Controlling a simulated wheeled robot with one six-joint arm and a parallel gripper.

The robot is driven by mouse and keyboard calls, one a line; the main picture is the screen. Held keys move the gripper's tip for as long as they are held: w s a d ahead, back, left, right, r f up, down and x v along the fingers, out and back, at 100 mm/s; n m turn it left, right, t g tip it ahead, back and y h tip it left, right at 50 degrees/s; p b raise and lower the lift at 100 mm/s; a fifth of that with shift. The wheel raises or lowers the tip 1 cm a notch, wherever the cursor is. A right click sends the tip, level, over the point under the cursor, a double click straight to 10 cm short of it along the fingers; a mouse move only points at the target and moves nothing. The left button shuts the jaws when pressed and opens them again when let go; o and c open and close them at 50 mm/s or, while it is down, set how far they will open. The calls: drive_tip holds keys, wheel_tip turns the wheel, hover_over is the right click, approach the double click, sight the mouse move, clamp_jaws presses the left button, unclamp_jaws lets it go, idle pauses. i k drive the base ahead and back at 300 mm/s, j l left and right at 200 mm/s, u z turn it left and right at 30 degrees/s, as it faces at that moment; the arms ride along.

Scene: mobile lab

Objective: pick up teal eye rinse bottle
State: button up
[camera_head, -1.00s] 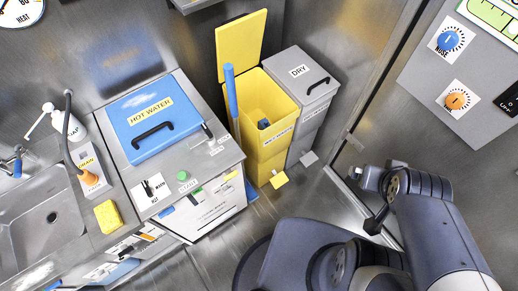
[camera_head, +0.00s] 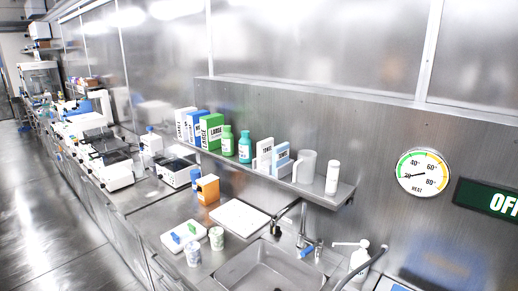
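A teal bottle (camera_head: 245,148) stands upright on the wall shelf above the counter, near the middle of the view. Its label is too small to read, so I cannot confirm the eye rinse name. A green bottle (camera_head: 228,140) stands close on its left. A white-and-grey box (camera_head: 264,157) stands on its right. My gripper is not in view, and neither is my arm.
The shelf (camera_head: 325,196) also holds several boxes, a white jug (camera_head: 306,167) and a white bottle (camera_head: 332,179). Below are a sink (camera_head: 265,270), a faucet (camera_head: 305,240), a white board (camera_head: 240,217), an orange box (camera_head: 207,190) and two cups. Open floor (camera_head: 50,200) lies at left.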

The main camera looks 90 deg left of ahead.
sight(245, 145)
drive_tip(key=u, duration=3.05)
